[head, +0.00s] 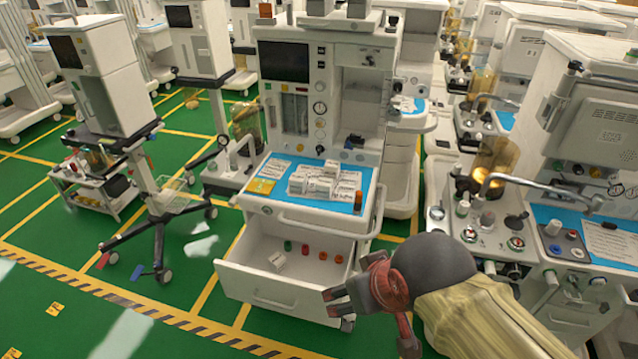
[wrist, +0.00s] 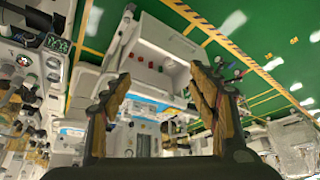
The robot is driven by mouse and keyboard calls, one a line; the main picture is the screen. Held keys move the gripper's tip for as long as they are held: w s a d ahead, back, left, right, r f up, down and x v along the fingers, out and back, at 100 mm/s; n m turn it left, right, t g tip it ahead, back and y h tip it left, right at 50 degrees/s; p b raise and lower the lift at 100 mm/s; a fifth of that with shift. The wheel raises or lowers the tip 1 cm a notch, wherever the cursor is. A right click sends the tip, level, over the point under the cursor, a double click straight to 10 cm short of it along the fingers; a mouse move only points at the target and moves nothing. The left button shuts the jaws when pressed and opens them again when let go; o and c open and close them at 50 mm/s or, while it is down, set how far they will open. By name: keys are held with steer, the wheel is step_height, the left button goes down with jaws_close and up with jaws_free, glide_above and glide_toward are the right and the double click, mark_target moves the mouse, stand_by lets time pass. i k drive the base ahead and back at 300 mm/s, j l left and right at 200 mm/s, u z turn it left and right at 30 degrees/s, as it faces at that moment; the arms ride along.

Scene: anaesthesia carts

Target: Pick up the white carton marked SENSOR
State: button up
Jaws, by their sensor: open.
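Several white cartons (head: 318,180) stand close together on the blue worktop of the middle cart. Another small white carton (head: 278,261) lies in the cart's open drawer (head: 262,288), at its left. The print is too small to tell which carton is marked SENSOR. My gripper (head: 366,320) is in front of the drawer's right end, apart from the cartons. In the wrist view, my gripper (wrist: 160,71) has its two fingers wide apart with nothing between them. The drawer shows beyond them, upside down.
Red, orange and green caps (head: 305,249) stand in the drawer. An amber bottle (head: 358,201) and a yellow pack (head: 261,187) are on the worktop. Another cart (head: 580,245) stands close at the right.

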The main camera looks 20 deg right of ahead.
mark_target(324, 186)
steer(key=i+j+z, duration=0.1)
steer(key=z, duration=0.3)
steer(key=j+z, duration=0.2)
steer(key=z, duration=0.2)
steer(key=i+j+z, duration=0.1)
steer(key=z, duration=0.3)
steer(key=j+z, duration=0.3)
steer(key=j, duration=1)
steer(key=j+z, duration=0.3)
steer(key=j, duration=1)
